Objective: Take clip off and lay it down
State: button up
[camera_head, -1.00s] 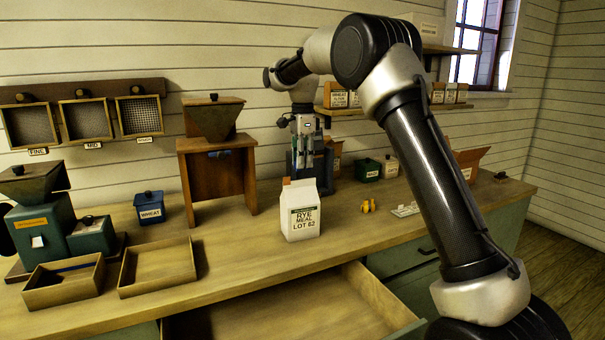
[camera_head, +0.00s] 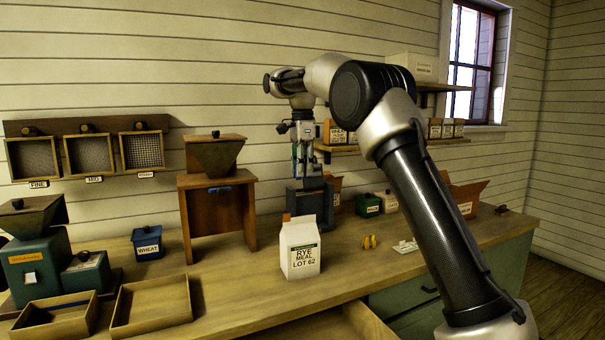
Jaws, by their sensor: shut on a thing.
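A white carton-like bag labelled "RYE MEAL LOT 62" (camera_head: 300,250) stands upright on the workbench, with a small orange-brown patch at its top left. My gripper (camera_head: 307,182) points down behind and above the bag, in front of a dark blue-grey box (camera_head: 318,203). Its fingers are close together on something small, seemingly the clip, which is too small and dark to make out clearly. I see no clear clip on the bag's top. A small yellow-orange object (camera_head: 369,241) lies on the bench right of the bag.
Two open wooden trays (camera_head: 118,311) lie at front left. A wooden hopper stand (camera_head: 183,222) and a blue WHEAT box (camera_head: 147,243) stand left of the bag. A drawer (camera_head: 372,325) is open below. A white flat piece (camera_head: 405,247) lies to the right.

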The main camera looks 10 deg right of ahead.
jog(key=shift+r, duration=1.3)
